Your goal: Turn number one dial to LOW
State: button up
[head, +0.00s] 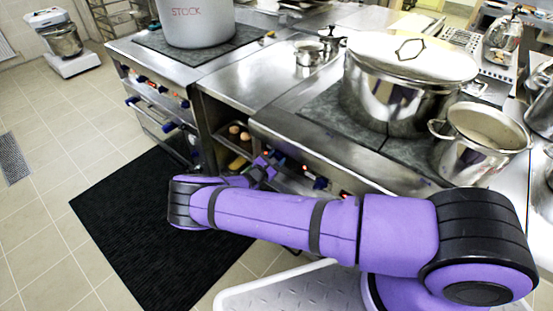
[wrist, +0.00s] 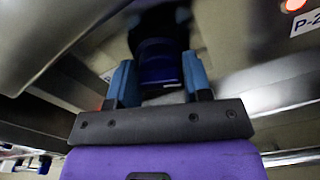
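A dark blue dial (wrist: 160,62) on a stove front shows in the wrist view, straight ahead of my gripper (wrist: 159,62). The gripper's two blue fingers stand apart, one on each side of the dial. I cannot tell whether either finger touches it. No dial number or LOW mark is readable; a partly cut-off label reading "P-2" (wrist: 305,26) is at the right edge. In the head view, my gripper (head: 264,168) is at the front of the right-hand stove, small and partly hidden.
A glowing red light (wrist: 294,5) is above the label. A large lidded pot (head: 400,90) and an open pot (head: 478,145) stand on the right stove. The STOCK pot (head: 198,25) stands on the left stove. A black mat (head: 135,220) lies on the floor.

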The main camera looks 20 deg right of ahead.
jog(key=o, duration=0.3)
jog(key=v, duration=1)
jog(key=shift+s+a, duration=0.25)
jog(key=shift+a, duration=0.1)
